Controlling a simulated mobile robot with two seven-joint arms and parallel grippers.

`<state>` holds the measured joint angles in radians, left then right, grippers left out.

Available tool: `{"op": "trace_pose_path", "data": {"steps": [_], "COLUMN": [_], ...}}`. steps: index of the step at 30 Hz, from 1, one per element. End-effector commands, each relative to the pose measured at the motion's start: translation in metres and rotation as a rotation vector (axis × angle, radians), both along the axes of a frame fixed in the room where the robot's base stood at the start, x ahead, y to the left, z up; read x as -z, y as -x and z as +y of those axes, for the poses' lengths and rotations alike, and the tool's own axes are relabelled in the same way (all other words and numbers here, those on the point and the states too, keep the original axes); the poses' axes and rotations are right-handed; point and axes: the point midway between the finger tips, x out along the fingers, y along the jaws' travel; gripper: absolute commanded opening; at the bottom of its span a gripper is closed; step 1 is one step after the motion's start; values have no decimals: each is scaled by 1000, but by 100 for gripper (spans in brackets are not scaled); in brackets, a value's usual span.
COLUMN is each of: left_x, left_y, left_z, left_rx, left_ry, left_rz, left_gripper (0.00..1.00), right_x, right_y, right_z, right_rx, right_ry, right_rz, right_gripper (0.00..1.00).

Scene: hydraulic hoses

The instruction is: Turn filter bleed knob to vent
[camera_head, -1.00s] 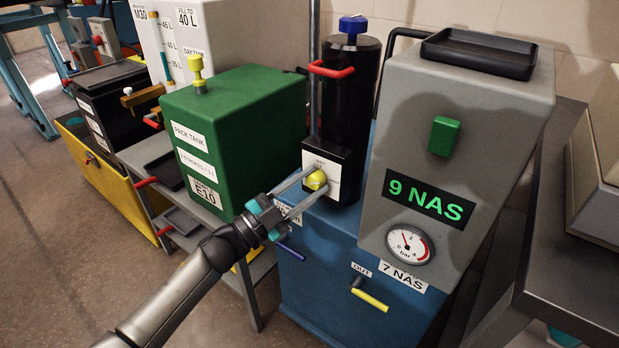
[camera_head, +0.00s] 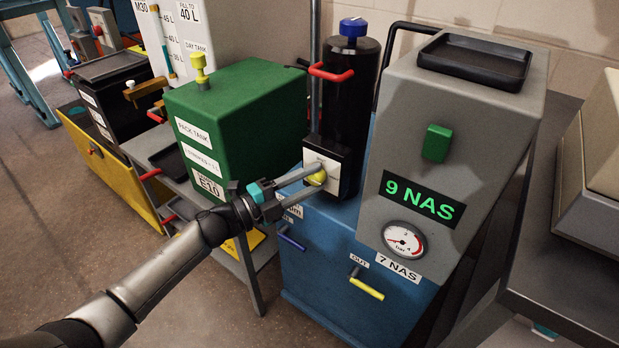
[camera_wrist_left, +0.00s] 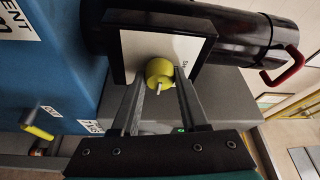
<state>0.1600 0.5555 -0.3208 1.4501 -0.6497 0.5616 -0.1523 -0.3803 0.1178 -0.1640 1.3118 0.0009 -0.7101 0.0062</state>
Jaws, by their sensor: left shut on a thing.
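The yellow bleed knob (camera_head: 316,178) sits on a white plate (camera_head: 313,163) on the black block under the black filter cylinder (camera_head: 348,85). My left gripper (camera_head: 318,173) reaches in from the lower left and its fingers are shut on the knob. In the left wrist view the knob (camera_wrist_left: 159,70) lies between the two fingertips, with a short pale pointer mark on its face. The plate (camera_wrist_left: 190,52) carries print, partly hidden and too small to read here. My right gripper is not in view.
The green pack tank (camera_head: 235,125) stands close left of the filter. The grey cabinet (camera_head: 455,140) with a gauge (camera_head: 403,239) stands close right. The blue base has a yellow lever (camera_head: 367,289) and a blue lever (camera_head: 291,241) below. A red handle (camera_head: 331,73) juts from the filter.

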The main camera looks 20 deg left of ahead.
Motion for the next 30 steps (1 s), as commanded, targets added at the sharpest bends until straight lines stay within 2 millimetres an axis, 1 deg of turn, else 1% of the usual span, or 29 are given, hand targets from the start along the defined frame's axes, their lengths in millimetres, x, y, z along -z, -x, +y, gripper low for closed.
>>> {"op": "trace_pose_path", "data": {"steps": [11,12,19,26,30], "left_x": [0,0,0,0,1], "left_y": [0,0,0,0,5], "left_z": [0,0,0,0,5], "left_rx": [0,0,0,0,-1], "left_ry": [-9,-9,-6,-5,-5], "left_rz": [-4,-4,-3,-2,0], "left_gripper": [0,48,74,74,74], "right_x": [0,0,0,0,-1], "right_y": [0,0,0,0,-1], "right_z": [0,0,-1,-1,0], "right_rx": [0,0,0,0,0], "right_ry": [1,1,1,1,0], "right_rz": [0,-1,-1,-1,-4], "right_gripper": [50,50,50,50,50]}}
